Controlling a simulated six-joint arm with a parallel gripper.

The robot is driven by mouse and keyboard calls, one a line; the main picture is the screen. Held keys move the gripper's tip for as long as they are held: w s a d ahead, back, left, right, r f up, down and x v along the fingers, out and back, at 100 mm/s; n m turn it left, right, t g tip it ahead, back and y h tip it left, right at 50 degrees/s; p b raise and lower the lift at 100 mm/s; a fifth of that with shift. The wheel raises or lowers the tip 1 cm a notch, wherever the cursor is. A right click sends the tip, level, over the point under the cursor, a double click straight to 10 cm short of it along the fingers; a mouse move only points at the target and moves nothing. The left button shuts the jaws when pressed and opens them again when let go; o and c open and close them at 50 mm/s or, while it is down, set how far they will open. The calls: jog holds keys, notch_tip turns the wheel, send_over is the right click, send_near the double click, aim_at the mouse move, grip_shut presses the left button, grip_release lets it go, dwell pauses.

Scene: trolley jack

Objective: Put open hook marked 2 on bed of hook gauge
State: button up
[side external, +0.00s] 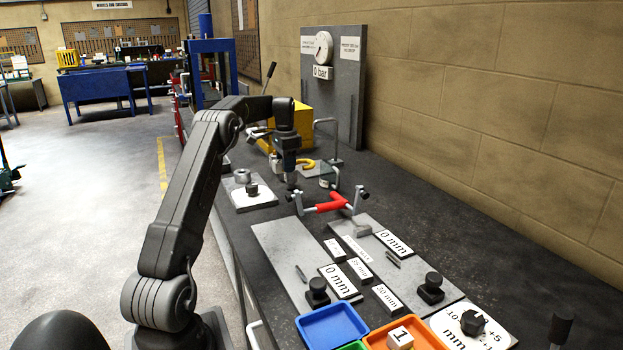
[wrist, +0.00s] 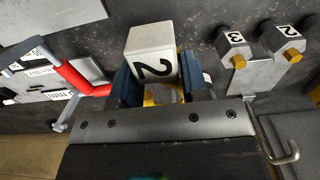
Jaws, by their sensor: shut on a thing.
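My gripper (side external: 291,180) is shut on the hook marked 2, above the bench. In the wrist view the hook's white block (wrist: 150,42) with a black 2 sticks out past the blue fingers of my gripper (wrist: 158,82). A little yellow (wrist: 150,98) shows between the fingers; most of the hook is hidden there. In the side view a yellow curved piece (side external: 306,163) shows right beside the fingers. Grey plates with 0 mm labels (side external: 335,280) (side external: 394,243) lie nearer the side camera; I cannot tell which is the hook gauge's bed.
A red-handled metal bar (side external: 333,203) stands between my gripper and the plates; it is left in the wrist view (wrist: 78,78). Metal blocks marked 3 (wrist: 234,45) and 2 (wrist: 284,40) are at the right. Blue (side external: 332,324) and orange (side external: 425,335) trays sit in front. A gauge board (side external: 352,75) stands behind.

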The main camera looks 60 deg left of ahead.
jog(key=shift+w+f, duration=0.1)
jog(key=shift+f, duration=0.35)
jog(key=w+d+f, duration=0.1)
jog(key=w+f, duration=0.1)
jog(key=w, duration=0.1)
jog(key=w+d+f, duration=0.1)
jog(key=w+f, duration=0.1)
jog(key=w, duration=0.2)
jog(key=w+d+f, duration=0.2)
jog(key=w+f, duration=0.1)
jog(key=shift+w+d+f, duration=0.1)
jog(key=shift+w, duration=0.3)
jog(key=shift+f, duration=2)
jog(key=shift+f, duration=0.15)
jog(key=o, duration=1.1)
jog(key=shift+f, duration=0.1)
